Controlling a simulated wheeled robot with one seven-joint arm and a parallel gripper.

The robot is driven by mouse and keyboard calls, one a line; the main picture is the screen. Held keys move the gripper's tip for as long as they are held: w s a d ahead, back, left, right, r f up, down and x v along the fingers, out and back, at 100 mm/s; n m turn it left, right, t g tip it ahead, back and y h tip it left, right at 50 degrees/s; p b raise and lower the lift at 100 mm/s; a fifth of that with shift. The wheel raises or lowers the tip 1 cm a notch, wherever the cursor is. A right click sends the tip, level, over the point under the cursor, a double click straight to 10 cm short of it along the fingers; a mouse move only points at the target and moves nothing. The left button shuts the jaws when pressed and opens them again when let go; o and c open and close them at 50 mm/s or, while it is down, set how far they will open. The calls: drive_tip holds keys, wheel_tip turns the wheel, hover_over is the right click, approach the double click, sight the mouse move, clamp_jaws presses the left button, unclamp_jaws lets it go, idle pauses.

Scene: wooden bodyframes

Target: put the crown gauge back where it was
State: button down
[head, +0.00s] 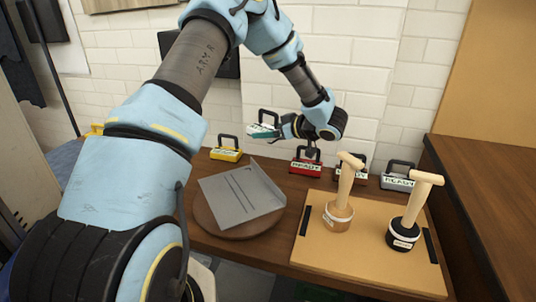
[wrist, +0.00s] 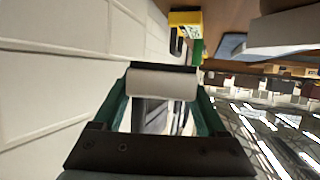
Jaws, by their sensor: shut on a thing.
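My gripper (head: 285,128) is shut on a teal block-shaped gauge (head: 262,131) with a black loop handle and a pale label. It holds the gauge in the air near the white brick wall, above the back of the wooden table. The label is too small to read, so I cannot tell by name whether this is the crown gauge. Similar handled gauges stand along the back of the table: a yellow one (head: 226,154), a red one (head: 306,167) marked READY, and a grey one (head: 397,182) marked READY. Another, behind a wooden handle, is partly hidden.
A grey slotted plate (head: 235,190) lies on a round brown disc (head: 237,230). A tan board (head: 370,253) carries two wooden-handled tools (head: 338,213) (head: 405,230) at front right. Table between the yellow and red gauges looks bare. A brown cabinet (head: 490,200) stands at right.

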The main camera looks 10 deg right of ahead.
drive_tip(key=shift+f+p, duration=0.6)
drive_tip(key=shift+f, duration=3.15)
drive_tip(key=shift+f, duration=0.6)
unclamp_jaws()
drive_tip(key=shift+r, duration=0.35)
drive_tip(key=b+v, duration=0.3)
drive_tip(key=v, duration=0.9)
drive_tip(key=shift+r, duration=0.2)
